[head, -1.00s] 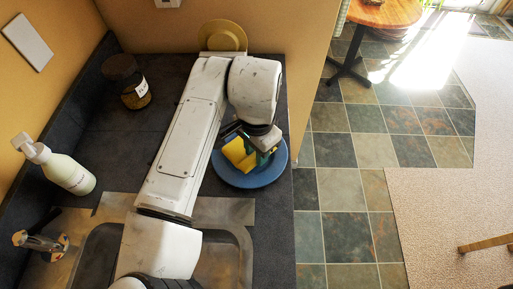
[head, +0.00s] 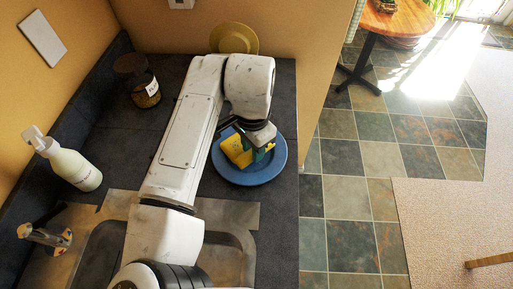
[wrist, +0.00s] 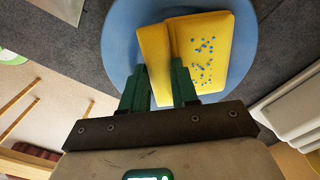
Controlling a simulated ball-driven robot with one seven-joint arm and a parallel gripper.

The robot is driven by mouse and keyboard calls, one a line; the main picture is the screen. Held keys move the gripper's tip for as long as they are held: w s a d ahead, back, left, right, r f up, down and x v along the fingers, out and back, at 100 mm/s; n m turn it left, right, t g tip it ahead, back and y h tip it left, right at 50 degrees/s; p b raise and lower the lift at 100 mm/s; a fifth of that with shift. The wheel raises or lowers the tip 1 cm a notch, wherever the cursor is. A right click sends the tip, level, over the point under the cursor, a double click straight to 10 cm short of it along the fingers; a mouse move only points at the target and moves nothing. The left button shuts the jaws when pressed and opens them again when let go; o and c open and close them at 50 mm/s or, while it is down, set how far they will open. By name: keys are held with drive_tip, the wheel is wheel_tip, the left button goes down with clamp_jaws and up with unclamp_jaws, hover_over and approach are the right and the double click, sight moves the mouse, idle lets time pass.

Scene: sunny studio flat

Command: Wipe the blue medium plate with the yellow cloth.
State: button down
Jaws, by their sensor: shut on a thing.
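The blue plate (head: 275,171) lies flat on the dark counter near its right edge. The yellow cloth (head: 235,151), a folded piece with blue dots on one part, is over the left-middle of the plate in the head view. My gripper (head: 258,152) is shut on the cloth above the plate. In the wrist view my green fingers (wrist: 159,70) pinch the near end of the cloth (wrist: 205,45), with the blue plate (wrist: 118,30) beneath it. The cloth hides much of the plate, and I cannot tell whether they touch.
A yellow plate (head: 243,37) leans on the back wall. A dark-lidded jar (head: 143,88) and a white soap bottle (head: 76,170) stand at left. A faucet (head: 46,237) and a metal sink (head: 103,250) are at front. The counter ends just right of the blue plate.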

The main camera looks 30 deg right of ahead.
drive_tip(key=shift+s+a, duration=0.1)
drive_tip(key=shift+s+a, duration=0.6)
drive_tip(key=shift+s, duration=0.25)
drive_tip(key=shift+s+a, duration=0.6)
drive_tip(key=shift+s, duration=0.2)
drive_tip(key=shift+s+d+p, duration=0.6)
drive_tip(key=shift+s+d, duration=0.25)
drive_tip(key=shift+d, duration=0.3)
drive_tip(key=shift+w+d+p, duration=0.15)
drive_tip(key=shift+w+d, duration=0.5)
drive_tip(key=shift+w, duration=0.25)
drive_tip(key=shift+w+d+p, duration=0.15)
drive_tip(key=shift+w+d, duration=0.45)
drive_tip(key=shift+w, duration=0.25)
